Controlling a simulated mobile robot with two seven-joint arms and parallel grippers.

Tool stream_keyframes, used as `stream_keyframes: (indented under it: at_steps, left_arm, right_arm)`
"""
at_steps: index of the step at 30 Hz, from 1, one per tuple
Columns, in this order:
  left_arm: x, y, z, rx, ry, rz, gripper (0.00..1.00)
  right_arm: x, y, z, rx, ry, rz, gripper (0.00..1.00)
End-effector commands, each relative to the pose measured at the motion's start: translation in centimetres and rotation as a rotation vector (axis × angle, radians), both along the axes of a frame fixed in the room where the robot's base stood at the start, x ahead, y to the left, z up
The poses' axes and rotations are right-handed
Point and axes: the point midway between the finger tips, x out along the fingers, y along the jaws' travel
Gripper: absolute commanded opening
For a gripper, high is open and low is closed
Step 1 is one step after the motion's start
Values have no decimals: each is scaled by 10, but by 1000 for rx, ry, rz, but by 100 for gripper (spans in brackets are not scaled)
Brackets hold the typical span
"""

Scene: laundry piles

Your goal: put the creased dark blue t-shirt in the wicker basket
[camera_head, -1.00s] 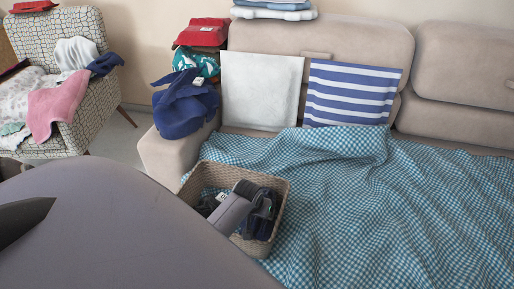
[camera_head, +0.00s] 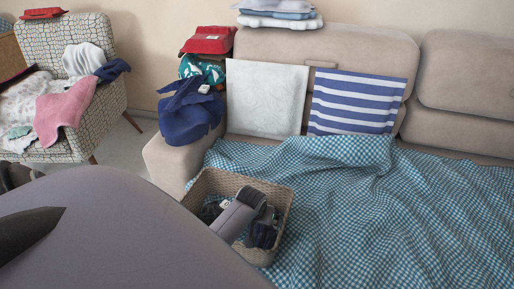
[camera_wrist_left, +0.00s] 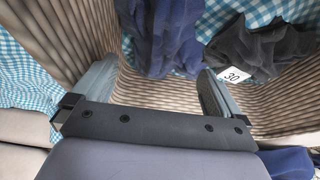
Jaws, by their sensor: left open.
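The wicker basket (camera_head: 283,218) stands at the front left of the sofa. My left gripper (camera_head: 262,228) is inside it, pointing down, with its fingers apart and nothing between them. In the left wrist view, the gripper (camera_wrist_left: 155,88) is over the basket's ribbed inside. A creased dark blue cloth (camera_wrist_left: 168,38) hangs or lies in the basket beyond the fingertips, apart from them. A dark grey cloth (camera_wrist_left: 255,48) with a "30" tag lies beside it. Another dark blue garment (camera_head: 190,112) with a white tag is heaped on the sofa armrest. My right gripper is out of view.
A blue checked blanket (camera_head: 380,215) covers the seat right of the basket. White (camera_head: 266,98) and striped (camera_head: 357,102) cushions lean at the back. A patterned armchair (camera_head: 104,110) with clothes stands at the left.

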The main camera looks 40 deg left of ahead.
Motion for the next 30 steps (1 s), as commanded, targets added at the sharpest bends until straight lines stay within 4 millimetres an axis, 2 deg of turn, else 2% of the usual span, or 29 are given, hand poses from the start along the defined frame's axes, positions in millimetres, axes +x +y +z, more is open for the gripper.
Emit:
stream_keyframes:
  at_steps: [1,9,18,22,26,30]
  left_arm:
    - [-3,-2,11,0,-1,0,100]
    - [-21,-9,58,0,-1,0,100]
    - [-36,-16,95,0,-1,0,100]
    - [-39,-17,100,2,-2,-5,100]
    - [-48,-24,92,32,-42,-65,100]
    - [-68,-49,77,82,-156,-223,100]
  right_arm:
    - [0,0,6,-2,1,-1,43]
    - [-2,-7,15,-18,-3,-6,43]
    - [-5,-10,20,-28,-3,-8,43]
    - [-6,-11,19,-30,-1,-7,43]
    - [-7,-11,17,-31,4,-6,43]
    - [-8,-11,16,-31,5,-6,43]
